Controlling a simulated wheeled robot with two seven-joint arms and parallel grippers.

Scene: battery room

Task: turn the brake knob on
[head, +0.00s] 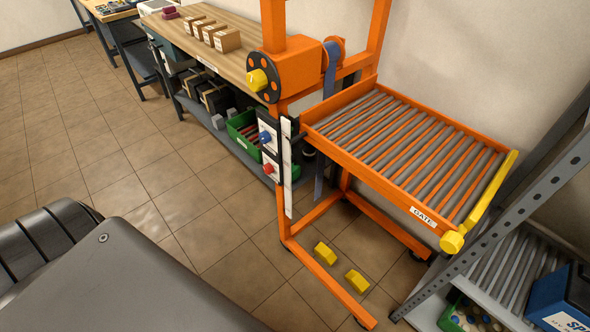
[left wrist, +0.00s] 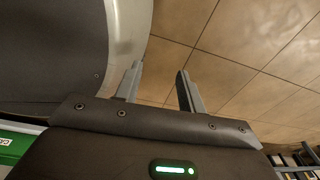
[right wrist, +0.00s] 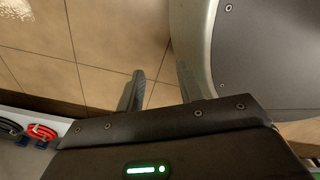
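An orange lift frame (head: 300,68) with a roller bed stands in the middle of the head view. Its post carries two small white panels, one above the other. The upper has a blue knob (head: 264,137), the lower a red knob (head: 268,169). Their markings are too small to read, so I cannot tell which is the brake knob or its setting. My left gripper (left wrist: 158,68) shows in the left wrist view, fingers apart and empty. My right gripper (right wrist: 159,70) shows in the right wrist view, also apart and empty. Neither gripper shows in the head view.
A black handwheel with a yellow grip (head: 257,80) sits above the panels. The roller bed has a yellow gate bar (head: 487,193) at right. Yellow pedals (head: 326,253) lie low between the legs. A workbench (head: 237,58) stands behind; tiled floor at left is clear.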

